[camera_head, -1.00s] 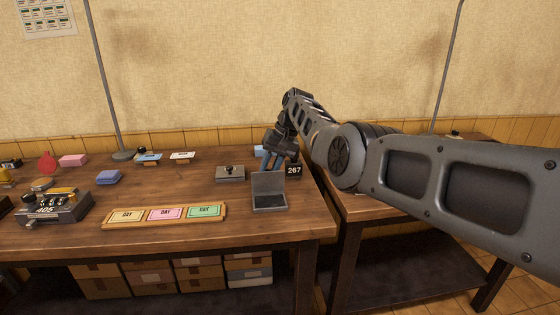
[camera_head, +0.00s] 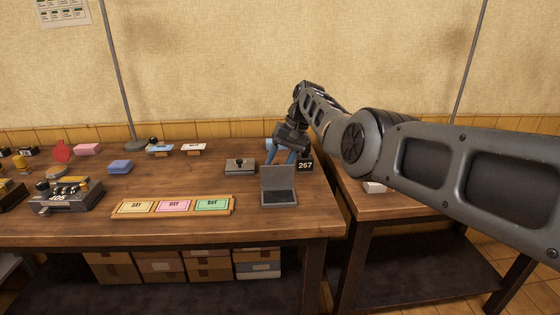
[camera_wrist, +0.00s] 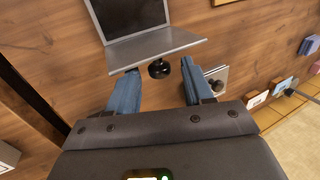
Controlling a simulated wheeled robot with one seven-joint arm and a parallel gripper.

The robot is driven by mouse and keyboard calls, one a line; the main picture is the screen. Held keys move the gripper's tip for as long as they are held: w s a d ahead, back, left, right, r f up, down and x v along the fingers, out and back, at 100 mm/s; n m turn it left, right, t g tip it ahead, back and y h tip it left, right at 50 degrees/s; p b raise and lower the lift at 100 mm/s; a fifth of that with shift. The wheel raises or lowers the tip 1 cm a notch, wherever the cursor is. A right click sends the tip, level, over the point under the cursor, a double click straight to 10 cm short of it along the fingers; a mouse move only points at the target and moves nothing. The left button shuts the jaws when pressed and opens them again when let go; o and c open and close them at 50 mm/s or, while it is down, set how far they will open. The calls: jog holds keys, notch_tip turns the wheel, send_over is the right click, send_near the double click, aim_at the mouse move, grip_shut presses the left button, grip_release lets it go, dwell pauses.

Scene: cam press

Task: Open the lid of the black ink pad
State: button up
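The black ink pad (camera_head: 280,197) is a grey case with a dark inside, near the table's front right edge. Its lid (camera_head: 278,178) stands up, raised at the back. The wrist view shows the dark pad (camera_wrist: 128,12) and the lid's grey edge (camera_wrist: 155,49) at the top. A black knob (camera_wrist: 158,69) sits on the lid's outer side. My gripper (camera_head: 283,160) is behind the lid. In the wrist view its two blue fingers (camera_wrist: 160,85) are apart, with the knob just ahead of the gap and nothing held.
A closed grey case with a black knob (camera_head: 240,166) stands to the left of the pad. A black 267 block (camera_head: 305,164) is close to the right of my gripper. A wooden tray (camera_head: 121,213) with several coloured DAY cards lies front left. Bare table lies between them.

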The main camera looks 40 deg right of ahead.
jog(key=v, duration=0.7)
jog(key=shift+r, duration=0.35)
jog(key=shift+d, duration=0.1)
